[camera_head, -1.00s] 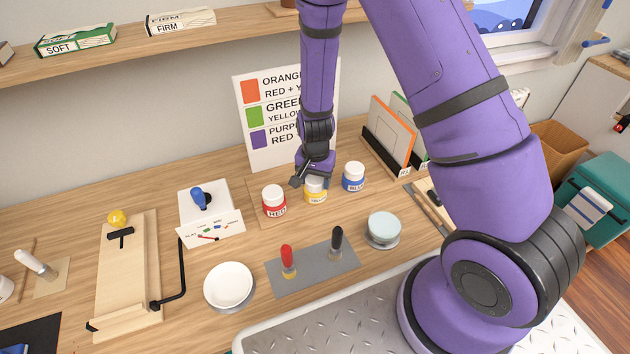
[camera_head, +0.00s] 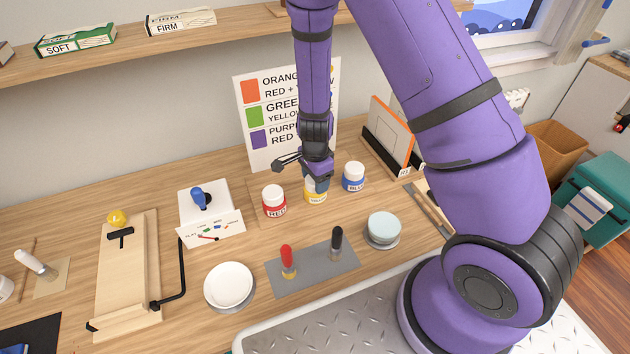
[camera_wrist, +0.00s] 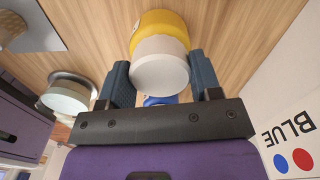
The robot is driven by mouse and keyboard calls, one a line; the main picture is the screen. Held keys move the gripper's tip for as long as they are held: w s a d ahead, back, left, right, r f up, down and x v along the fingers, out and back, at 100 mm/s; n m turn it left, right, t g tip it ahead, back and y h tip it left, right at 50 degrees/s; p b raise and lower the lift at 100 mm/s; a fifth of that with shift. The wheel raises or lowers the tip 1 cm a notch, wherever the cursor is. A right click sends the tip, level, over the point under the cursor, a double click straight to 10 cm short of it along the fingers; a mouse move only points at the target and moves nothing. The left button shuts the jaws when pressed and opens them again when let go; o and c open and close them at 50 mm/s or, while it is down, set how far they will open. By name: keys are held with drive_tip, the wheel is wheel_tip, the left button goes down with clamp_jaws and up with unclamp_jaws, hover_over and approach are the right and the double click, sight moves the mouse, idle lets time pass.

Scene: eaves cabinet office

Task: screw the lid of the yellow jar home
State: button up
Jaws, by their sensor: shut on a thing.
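The yellow jar (camera_head: 316,196) stands upright on a wooden board between the red and blue jars. In the wrist view the yellow jar (camera_wrist: 160,24) has its white lid (camera_wrist: 160,66) on top. My gripper (camera_wrist: 160,80) has a blue-grey finger on each side of the lid and is shut on it. In the head view my gripper (camera_head: 316,184) points down over the yellow jar and hides most of the lid. Whether the lid is fully tight cannot be seen.
The red jar (camera_head: 274,201) is close on the left and the blue jar (camera_head: 353,177) close on the right, both with white lids. A colour chart (camera_head: 262,120) stands behind. Two handled tools stand on a grey mat (camera_head: 312,267) in front.

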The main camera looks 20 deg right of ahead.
drive_tip(key=m, duration=0.2)
drive_tip(key=shift+m, duration=0.3)
drive_tip(key=o, duration=1.1)
